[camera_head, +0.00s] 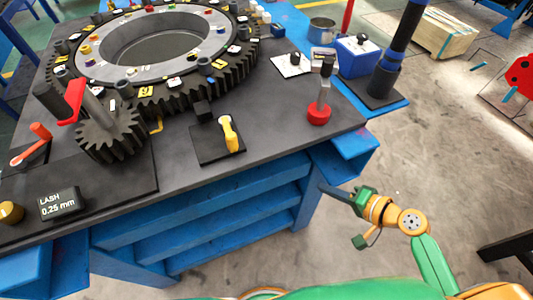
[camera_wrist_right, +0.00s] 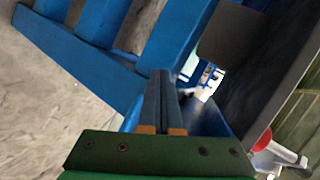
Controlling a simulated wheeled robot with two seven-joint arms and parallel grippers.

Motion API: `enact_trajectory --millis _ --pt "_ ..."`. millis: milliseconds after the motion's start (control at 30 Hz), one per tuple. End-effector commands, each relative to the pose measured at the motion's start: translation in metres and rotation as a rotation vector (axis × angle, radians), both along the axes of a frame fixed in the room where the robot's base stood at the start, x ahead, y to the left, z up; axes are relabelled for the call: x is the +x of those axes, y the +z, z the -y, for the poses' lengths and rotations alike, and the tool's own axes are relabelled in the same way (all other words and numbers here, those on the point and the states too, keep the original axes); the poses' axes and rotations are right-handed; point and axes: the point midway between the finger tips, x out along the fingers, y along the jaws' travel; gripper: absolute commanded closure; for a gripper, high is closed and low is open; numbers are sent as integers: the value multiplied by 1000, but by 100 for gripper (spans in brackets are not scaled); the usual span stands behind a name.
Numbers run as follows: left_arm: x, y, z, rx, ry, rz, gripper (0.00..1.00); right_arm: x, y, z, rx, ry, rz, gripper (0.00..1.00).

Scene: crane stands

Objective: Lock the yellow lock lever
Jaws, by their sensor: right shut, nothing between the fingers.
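The yellow lock lever (camera_head: 229,134) stands on a black square base plate (camera_head: 208,152) near the front edge of the dark tabletop in the head view. My right gripper (camera_head: 326,188) is in front of the bench's right corner, below the tabletop and to the right of the lever, well apart from it. In the right wrist view its two fingers (camera_wrist_right: 162,88) lie together, shut and empty, pointing toward the blue bench frame. The yellow lever does not show in the right wrist view. My left gripper is not in view.
A large ring gear (camera_head: 235,75) and a small pinion (camera_head: 110,138) sit on the bench (camera_head: 270,120). A red-based joystick (camera_head: 319,114) stands near the right corner. A lash display (camera_head: 59,203) is at the front left. Open floor lies right of the bench.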

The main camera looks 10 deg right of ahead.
Motion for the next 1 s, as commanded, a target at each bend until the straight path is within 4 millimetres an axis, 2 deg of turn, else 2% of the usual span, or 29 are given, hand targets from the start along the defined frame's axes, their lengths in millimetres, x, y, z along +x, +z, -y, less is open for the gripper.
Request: enact_trajectory --millis 100,200,333,467,767,867,1000 --pt "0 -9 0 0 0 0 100 9 74 -18 209 60 102 100" --pt "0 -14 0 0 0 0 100 1 131 -35 369 142 158 100" --pt "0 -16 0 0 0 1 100 -14 178 -50 499 235 187 100" --pt "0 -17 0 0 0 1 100 -21 195 -55 545 269 193 100" --pt "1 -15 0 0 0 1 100 -20 196 -56 548 269 192 100" --pt "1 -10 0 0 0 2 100 -15 198 -64 549 268 193 100" --pt "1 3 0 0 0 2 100 0 201 -87 550 269 195 100"
